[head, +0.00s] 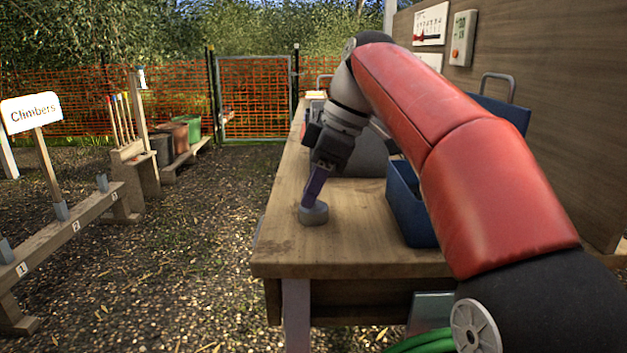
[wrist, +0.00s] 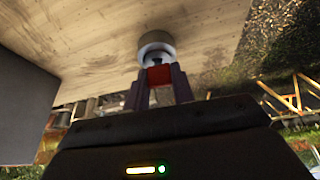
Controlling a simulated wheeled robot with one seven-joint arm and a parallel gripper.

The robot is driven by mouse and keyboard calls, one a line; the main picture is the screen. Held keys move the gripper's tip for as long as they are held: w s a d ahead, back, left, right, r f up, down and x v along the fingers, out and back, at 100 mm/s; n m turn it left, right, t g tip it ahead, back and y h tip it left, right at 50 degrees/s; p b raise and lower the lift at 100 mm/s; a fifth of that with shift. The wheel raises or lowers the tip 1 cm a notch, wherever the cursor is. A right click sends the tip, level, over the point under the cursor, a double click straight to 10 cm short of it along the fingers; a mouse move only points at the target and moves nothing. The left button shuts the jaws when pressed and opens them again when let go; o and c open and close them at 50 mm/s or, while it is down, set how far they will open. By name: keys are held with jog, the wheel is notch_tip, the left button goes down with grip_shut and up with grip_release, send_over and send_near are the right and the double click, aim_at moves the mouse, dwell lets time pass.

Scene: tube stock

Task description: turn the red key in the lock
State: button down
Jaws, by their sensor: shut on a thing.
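The lock (head: 314,215) is a short grey cylinder standing on the wooden workbench near its left edge. It also shows in the wrist view (wrist: 156,40), with a dark spot on its near face. The red key (wrist: 159,76) is between my fingers in the wrist view, its far end at the lock's near face. How deep it sits in the lock I cannot tell. My gripper (head: 316,188) points down at the lock in the head view and is shut on the red key (wrist: 159,76). In the head view my fingers hide the key.
The workbench (head: 375,235) is bare in front of the lock. A blue bin (head: 408,205) stands to the right, with a grey block (head: 360,158) behind the gripper. A wooden panel (head: 560,110) rises along the right.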

jog(key=shift+n+g+p, duration=0.7)
jog(key=shift+n+p, duration=0.55)
jog(key=shift+n, duration=1.25)
jog(key=m+t+b, duration=0.1)
jog(key=m, duration=0.3)
jog(key=c, duration=1.1)
grip_release()
